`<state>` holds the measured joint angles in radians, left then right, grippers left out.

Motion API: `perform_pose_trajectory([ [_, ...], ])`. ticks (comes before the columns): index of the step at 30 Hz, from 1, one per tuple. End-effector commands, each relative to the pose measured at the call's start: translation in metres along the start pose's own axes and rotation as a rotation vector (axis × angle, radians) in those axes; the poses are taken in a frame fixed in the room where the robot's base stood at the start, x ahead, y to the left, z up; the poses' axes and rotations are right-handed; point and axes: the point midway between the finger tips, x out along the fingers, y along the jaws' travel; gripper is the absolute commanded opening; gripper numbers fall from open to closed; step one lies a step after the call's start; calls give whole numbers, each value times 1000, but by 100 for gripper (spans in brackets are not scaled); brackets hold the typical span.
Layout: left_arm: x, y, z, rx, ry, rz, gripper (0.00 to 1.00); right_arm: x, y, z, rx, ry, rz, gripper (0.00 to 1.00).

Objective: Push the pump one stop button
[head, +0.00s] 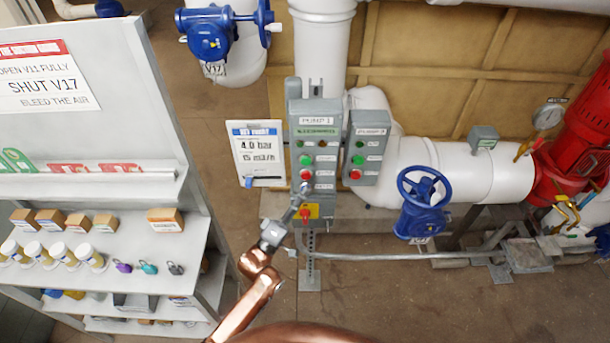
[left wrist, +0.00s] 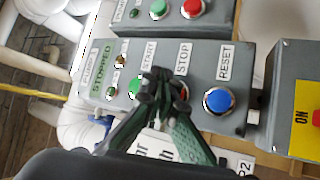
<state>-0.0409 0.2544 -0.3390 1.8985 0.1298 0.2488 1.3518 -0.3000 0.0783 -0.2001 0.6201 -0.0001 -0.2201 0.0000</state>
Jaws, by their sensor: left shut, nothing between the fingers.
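The grey pump 1 box (head: 325,150) stands on a post in the middle of the head view, with a green status strip and a column of buttons. Its red stop button (head: 306,176) sits below the green start button (head: 306,160) and above the blue reset button (head: 306,188). In the left wrist view the stop button (left wrist: 185,91) is mostly hidden behind my fingers. My left gripper (left wrist: 160,76) is shut and empty, its tips in front of the box between the START and STOP labels. Contact cannot be told. My right gripper is not in view.
A second box (head: 367,147) with green and red buttons stands close on the right. A yellow panel with a red switch (head: 306,212) is below. A clipboard (head: 258,152) hangs to the left. A shelf (head: 120,240) stands at left, a blue valve wheel (head: 424,188) at right.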

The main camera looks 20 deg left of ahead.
Motion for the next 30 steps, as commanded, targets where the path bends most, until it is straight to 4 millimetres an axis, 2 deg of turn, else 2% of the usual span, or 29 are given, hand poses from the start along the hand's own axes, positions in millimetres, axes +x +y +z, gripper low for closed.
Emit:
perform_pose_trajectory([
  [9,-17,13,12,-1,1,0,0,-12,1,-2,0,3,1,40],
  [30,-17,12,12,0,0,1,0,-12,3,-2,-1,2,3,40],
])
